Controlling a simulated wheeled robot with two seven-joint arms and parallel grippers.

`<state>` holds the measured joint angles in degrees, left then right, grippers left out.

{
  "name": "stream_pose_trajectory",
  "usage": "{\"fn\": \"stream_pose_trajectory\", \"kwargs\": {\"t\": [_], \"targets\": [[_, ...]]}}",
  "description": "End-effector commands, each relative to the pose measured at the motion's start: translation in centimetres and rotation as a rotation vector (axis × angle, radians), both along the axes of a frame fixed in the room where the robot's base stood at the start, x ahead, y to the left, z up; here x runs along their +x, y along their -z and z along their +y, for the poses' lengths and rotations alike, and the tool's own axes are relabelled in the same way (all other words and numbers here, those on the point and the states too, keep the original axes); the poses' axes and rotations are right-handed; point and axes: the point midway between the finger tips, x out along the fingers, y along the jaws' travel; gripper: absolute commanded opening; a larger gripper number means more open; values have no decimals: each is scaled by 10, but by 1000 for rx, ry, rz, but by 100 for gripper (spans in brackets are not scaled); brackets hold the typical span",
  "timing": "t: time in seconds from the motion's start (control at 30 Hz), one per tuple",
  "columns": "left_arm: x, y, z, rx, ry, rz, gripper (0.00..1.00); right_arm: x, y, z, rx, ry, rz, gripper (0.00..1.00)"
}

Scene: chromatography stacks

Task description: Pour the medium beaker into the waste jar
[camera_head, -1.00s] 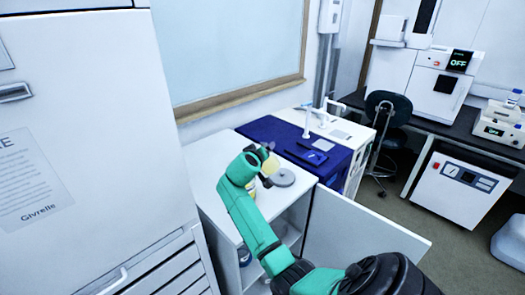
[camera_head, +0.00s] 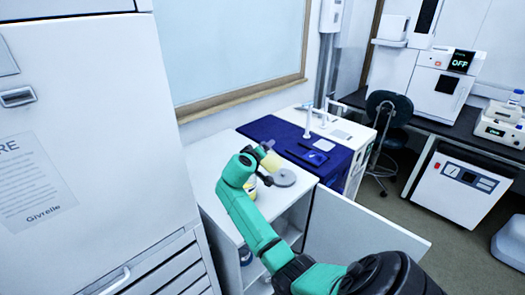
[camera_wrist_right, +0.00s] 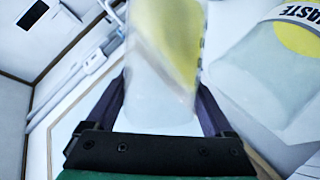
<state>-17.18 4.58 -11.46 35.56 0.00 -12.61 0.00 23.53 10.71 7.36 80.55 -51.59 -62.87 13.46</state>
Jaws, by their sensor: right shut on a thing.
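My right gripper (camera_head: 258,153) is shut on the medium beaker (camera_head: 271,160), a clear vessel with yellow liquid, above the white counter. In the right wrist view, the beaker (camera_wrist_right: 160,65) stands between the two dark fingers. Its liquid lies slantwise towards the upper right, so the beaker looks tilted. The waste jar (camera_wrist_right: 262,68), clear with a yellow-and-white WASTE label, is beside it on the right, apart in the picture. In the head view the jar is mostly hidden behind my wrist. I cannot tell whether liquid is leaving the beaker. My left gripper is not in view.
A grey round disc (camera_head: 283,178) lies on the white counter (camera_head: 215,165) right of my gripper. A blue-covered bench (camera_head: 290,140) with a tap adjoins it. An open cabinet door (camera_head: 345,232) sticks out below. A tall white cabinet (camera_head: 90,120) stands at left.

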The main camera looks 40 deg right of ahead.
Motion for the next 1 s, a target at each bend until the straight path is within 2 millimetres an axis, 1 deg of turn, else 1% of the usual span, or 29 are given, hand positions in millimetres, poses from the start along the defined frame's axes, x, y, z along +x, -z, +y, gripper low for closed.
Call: {"fn": "stream_pose_trajectory", "kwargs": {"t": [0.2, 0.4, 0.63, 0.77, 1.0], "targets": [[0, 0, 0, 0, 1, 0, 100, 0, 0, 0, -1, 0, -1, 14], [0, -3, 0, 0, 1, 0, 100, 1, -2, 1, -62, 0, 81, 14], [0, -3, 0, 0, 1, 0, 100, 1, -1, 1, -63, 0, 84, 14], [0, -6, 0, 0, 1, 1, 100, 2, -3, 2, -118, 1, 160, 14], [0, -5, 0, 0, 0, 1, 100, 2, -2, 2, -119, 1, 161, 14]]}}
